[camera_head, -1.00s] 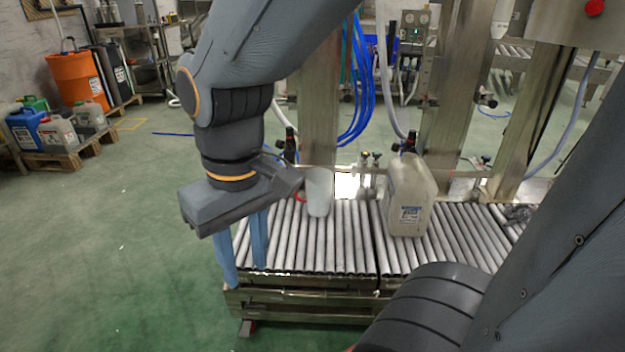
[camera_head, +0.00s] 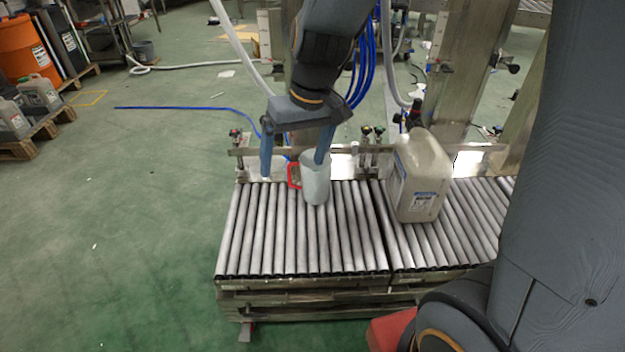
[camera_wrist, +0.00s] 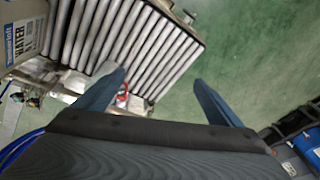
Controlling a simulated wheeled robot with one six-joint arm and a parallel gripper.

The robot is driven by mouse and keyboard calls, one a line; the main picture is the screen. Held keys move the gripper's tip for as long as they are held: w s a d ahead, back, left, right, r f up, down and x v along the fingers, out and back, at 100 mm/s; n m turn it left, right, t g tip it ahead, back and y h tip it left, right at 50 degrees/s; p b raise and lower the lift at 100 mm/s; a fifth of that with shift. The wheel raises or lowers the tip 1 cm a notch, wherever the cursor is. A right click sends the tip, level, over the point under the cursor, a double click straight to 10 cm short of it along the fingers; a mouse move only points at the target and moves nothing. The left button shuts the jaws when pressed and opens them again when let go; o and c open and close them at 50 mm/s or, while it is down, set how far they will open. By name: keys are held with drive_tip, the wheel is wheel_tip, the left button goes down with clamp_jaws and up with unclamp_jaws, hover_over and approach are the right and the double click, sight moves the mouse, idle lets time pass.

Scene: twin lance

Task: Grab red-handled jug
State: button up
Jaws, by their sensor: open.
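The pale grey jug (camera_head: 316,182) stands upright on the roller conveyor, its red handle (camera_head: 293,175) facing left. My gripper (camera_head: 292,170) is open above the conveyor, with its two blue fingers pointing down. In the head view the left finger is left of the red handle. The right finger overlaps the jug's rim; whether it is inside or in front of it I cannot tell. In the wrist view my gripper (camera_wrist: 160,79) holds nothing between its fingers. A bit of the red handle (camera_wrist: 122,98) shows beside one finger, which hides most of the jug.
A large beige canister (camera_head: 420,178) stands on the roller conveyor (camera_head: 275,235) to the right of the jug. A metal rail with valves (camera_head: 368,140) and blue hoses are behind. The rollers in front of the jug are clear.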

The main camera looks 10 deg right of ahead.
drive_tip(key=w+d+f+t, duration=0.2)
drive_tip(key=w+d+f, duration=0.3)
drive_tip(key=w+f, duration=0.5)
drive_tip(key=h+b, duration=0.1)
hover_over(309, 178)
drive_tip(key=d, duration=0.4)
wheel_tip(309, 178, down, 6)
drive_tip(key=shift+m+t, duration=0.3)
drive_tip(key=shift+m, duration=0.1)
drive_tip(key=shift+w+b+x, duration=0.2)
drive_tip(key=shift+b+x, duration=0.6)
drive_tip(key=shift+x, duration=2.25)
drive_tip(key=shift+w+b+x, duration=0.2)
drive_tip(key=shift+b+x, duration=0.6)
drive_tip(key=shift+x, duration=2.25)
drive_tip(key=shift+r, duration=0.25)
drive_tip(key=c, duration=1.3)
drive_tip(key=shift+c, duration=0.8)
drive_tip(key=shift+r, duration=0.2)
